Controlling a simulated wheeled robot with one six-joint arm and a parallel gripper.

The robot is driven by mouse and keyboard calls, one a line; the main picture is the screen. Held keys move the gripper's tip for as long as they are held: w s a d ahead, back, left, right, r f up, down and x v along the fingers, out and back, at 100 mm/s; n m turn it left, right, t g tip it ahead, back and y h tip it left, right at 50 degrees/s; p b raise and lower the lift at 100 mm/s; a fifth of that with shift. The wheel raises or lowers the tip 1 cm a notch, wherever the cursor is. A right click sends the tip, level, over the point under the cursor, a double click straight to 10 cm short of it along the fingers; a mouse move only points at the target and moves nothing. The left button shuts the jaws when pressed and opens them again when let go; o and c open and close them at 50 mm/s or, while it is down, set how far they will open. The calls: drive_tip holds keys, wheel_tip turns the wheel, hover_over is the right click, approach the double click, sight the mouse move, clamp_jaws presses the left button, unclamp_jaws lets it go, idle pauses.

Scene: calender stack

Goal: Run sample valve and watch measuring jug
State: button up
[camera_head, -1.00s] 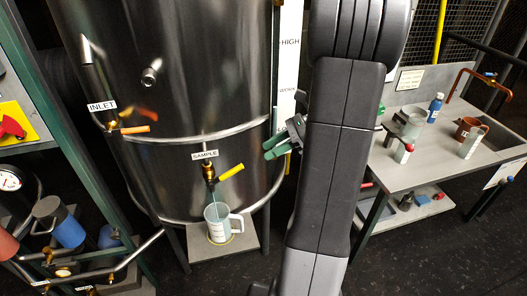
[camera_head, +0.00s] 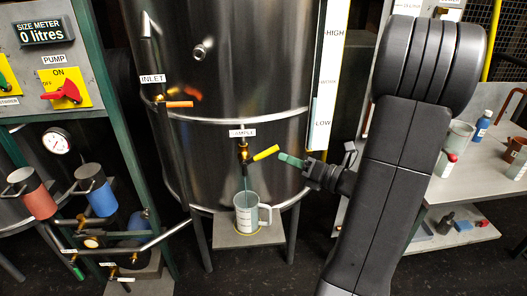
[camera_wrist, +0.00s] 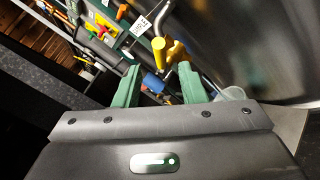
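The sample valve (camera_head: 244,152), brass with a yellow lever (camera_head: 266,152), sits under the SAMPLE label on the tank's front. The lever points right and slightly up. A thin blue-grey line, apparently liquid, runs from its spout into the measuring jug (camera_head: 246,216). The jug stands upright below, handle to the right; its fill level is hard to read. My gripper (camera_head: 287,160) is just right of the lever's tip, seemingly not touching it. In the wrist view its green fingers (camera_wrist: 158,90) are apart and empty, with the yellow lever (camera_wrist: 174,51) beyond them.
The jug's stand (camera_head: 248,239) is small. The steel tank (camera_head: 215,85) fills the middle. A bench (camera_head: 470,180) with containers is right.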

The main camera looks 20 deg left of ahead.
sight(260, 157)
drive_tip(key=w+a, duration=0.1)
drive_tip(key=a, duration=0.8)
drive_tip(key=shift+w+p, duration=0.3)
clamp_jaws()
